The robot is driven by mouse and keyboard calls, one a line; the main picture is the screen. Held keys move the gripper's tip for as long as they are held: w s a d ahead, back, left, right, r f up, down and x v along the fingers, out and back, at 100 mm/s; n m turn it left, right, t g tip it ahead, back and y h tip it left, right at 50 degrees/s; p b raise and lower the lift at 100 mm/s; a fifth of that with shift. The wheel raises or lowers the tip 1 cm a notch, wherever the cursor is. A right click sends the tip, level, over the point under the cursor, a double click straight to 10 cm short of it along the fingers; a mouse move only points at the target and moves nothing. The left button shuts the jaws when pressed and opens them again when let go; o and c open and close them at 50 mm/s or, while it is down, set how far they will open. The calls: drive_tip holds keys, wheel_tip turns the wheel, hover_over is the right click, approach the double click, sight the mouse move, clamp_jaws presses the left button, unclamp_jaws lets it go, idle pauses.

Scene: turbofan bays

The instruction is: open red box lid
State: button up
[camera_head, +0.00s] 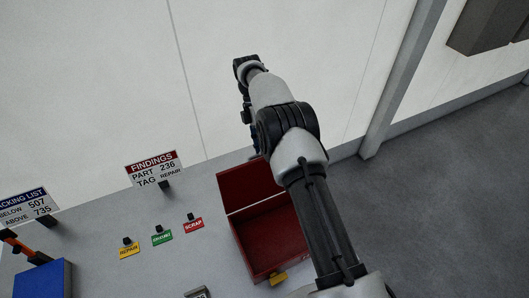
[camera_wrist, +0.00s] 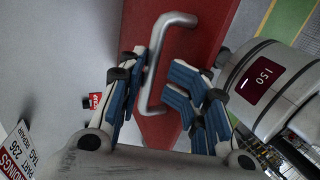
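The red box (camera_head: 270,243) sits on the grey bench, and its inside shows in the head view. Its red lid (camera_head: 243,187) stands raised along the far side of the box. In the wrist view the red lid (camera_wrist: 203,40) fills the upper middle, with a silver bar handle (camera_wrist: 154,75) on it. My gripper (camera_wrist: 158,88) has its blue-padded fingers apart, one on each side of the handle. The left finger looks close to the bar; I cannot tell whether it touches. In the head view my gripper is mostly hidden behind my arm.
Yellow, green and red SCRAP labels (camera_head: 193,225) stand left of the box. A FINDINGS sign (camera_head: 154,168) and a blue bin (camera_head: 43,280) are further left. A white wall (camera_head: 100,80) rises behind the bench. Grey floor (camera_head: 450,180) is clear at right.

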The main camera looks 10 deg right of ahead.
wheel_tip(320, 180, up, 8)
drive_tip(key=shift+f, duration=0.2)
